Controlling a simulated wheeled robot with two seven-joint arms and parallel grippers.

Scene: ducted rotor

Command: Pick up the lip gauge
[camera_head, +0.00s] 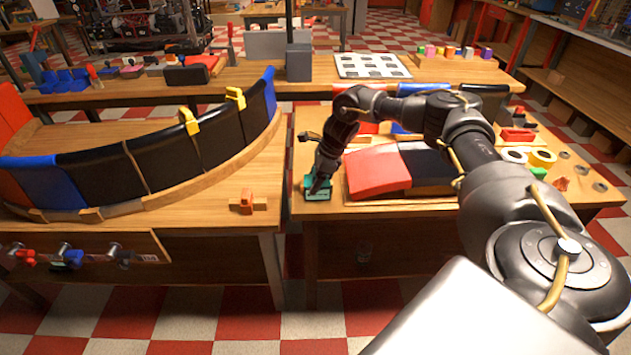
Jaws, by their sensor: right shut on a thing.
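The lip gauge (317,196) appears to be the small teal block at the left edge of the right wooden table. My right gripper (319,187) reaches down over it from above and is shut on it. The dark fingers hide part of its top. I cannot tell whether it still touches the table top. My left gripper is not in view.
Red and black curved panels (378,173) lie just right of the gripper. A curved duct segment (150,158) with yellow clamps (190,121) stands on the left table, near an orange tool (247,201). A gap separates the two tables. Tape rolls (542,158) lie at the right.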

